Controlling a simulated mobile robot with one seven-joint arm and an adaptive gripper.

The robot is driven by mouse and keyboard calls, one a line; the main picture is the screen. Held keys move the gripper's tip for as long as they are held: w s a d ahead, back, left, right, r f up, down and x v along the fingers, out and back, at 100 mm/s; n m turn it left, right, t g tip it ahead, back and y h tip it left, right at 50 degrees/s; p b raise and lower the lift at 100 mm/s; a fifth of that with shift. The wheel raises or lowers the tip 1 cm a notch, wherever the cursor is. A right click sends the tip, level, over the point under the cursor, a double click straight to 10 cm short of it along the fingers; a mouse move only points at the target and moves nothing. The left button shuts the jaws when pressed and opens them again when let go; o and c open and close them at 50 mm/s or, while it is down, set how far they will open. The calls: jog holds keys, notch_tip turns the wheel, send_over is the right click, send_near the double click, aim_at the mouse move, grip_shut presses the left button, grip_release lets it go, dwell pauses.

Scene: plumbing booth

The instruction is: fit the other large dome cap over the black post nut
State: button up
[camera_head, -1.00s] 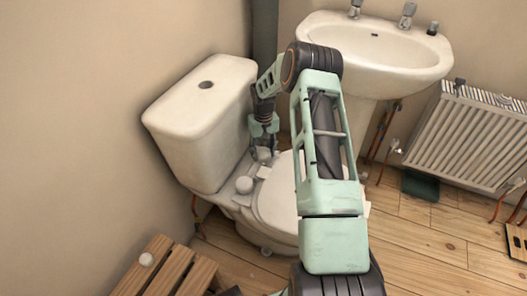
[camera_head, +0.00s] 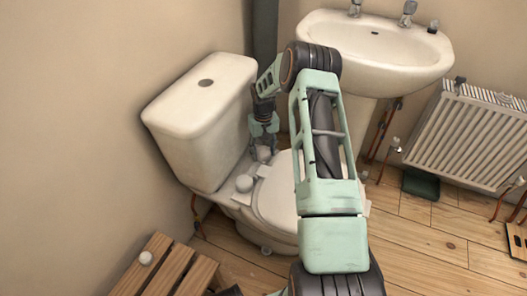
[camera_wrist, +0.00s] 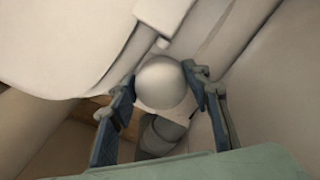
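A white dome cap (camera_head: 264,153) sits at the rear of the toilet, between the seat hinge area and the cistern. In the wrist view the dome cap (camera_wrist: 163,82) lies between my fingertips. My gripper (camera_head: 263,152) points down over it with its fingers spread. In the wrist view my gripper (camera_wrist: 160,75) has one finger on each side of the dome, with narrow gaps at its sides. A second white dome cap (camera_head: 244,183) sits nearer the camera on the pan's rear ledge. No black post nut shows; whether one is under the dome is hidden.
The cistern (camera_head: 200,120) stands close on the left and the toilet lid (camera_head: 280,205) close on the right. A small white cap (camera_head: 146,258) lies on a slatted wooden stool (camera_head: 168,270). A basin (camera_head: 375,50) and radiator (camera_head: 465,135) are to the right.

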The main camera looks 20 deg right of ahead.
jog(key=o, duration=0.4)
jog(key=shift+f, duration=0.1)
jog(key=shift+o, duration=0.2)
notch_tip(320, 180, up, 8)
jog(key=shift+f, duration=0.25)
dwell(0.3)
